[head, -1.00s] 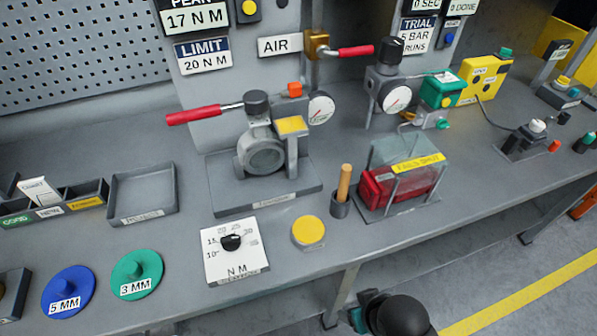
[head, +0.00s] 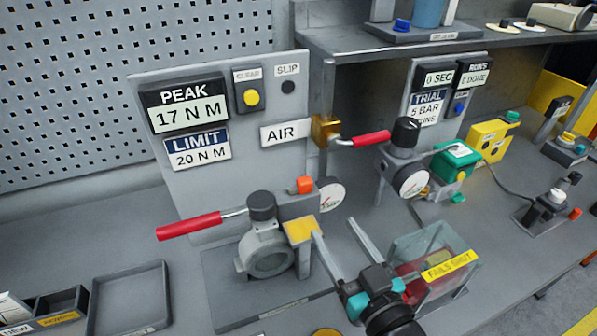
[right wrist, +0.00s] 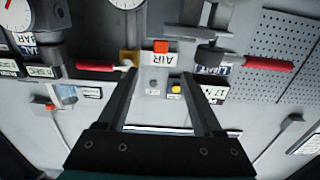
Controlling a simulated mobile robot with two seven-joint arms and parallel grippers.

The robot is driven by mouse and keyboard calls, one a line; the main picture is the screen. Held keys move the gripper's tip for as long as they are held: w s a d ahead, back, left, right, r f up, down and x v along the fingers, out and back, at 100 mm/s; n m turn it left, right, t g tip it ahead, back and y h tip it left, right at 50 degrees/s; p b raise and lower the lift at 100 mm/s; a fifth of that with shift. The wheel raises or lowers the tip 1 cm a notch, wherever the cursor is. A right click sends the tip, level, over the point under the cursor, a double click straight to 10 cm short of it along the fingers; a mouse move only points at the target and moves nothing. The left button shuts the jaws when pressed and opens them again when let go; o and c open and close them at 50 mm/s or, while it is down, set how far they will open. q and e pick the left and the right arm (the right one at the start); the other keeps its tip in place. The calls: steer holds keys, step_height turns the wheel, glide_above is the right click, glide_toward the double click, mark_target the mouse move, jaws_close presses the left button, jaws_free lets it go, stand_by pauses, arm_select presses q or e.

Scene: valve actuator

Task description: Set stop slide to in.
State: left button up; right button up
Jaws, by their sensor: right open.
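No part in view carries a readable stop slide label. A small orange block (head: 305,184) sits on top of the grey valve stand, beside a round gauge (head: 331,195); it also shows between and beyond my fingers in the right wrist view (right wrist: 161,46). A yellow-topped block (head: 300,230) stands just below it, beside the grey valve body (head: 266,252). My right gripper (head: 333,228) is open and empty, its fingers pointing up toward the stand, just right of the yellow-topped block. I cannot tell whether it touches anything. My left gripper is out of view.
A red lever (head: 188,226) sticks out left of the valve. A brass air valve with a red handle (head: 371,139) is above right. A clear-covered box (head: 450,262) labelled FAILS SHUT stands close behind my right gripper. An empty tray (head: 162,290) lies at lower left.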

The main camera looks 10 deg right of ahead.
mark_target(307, 186)
steer(key=w+a, duration=0.1)
steer(key=w, duration=0.7)
steer(key=w+a, duration=0.1)
steer(key=w, duration=0.4)
steer(key=shift+w+a, duration=0.1)
steer(key=shift+a, duration=0.2)
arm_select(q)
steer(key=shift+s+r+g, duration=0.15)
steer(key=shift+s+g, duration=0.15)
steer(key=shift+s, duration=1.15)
arm_select(e)
steer(key=shift+w+a, duration=0.1)
steer(key=shift+w, duration=0.45)
jaws_close()
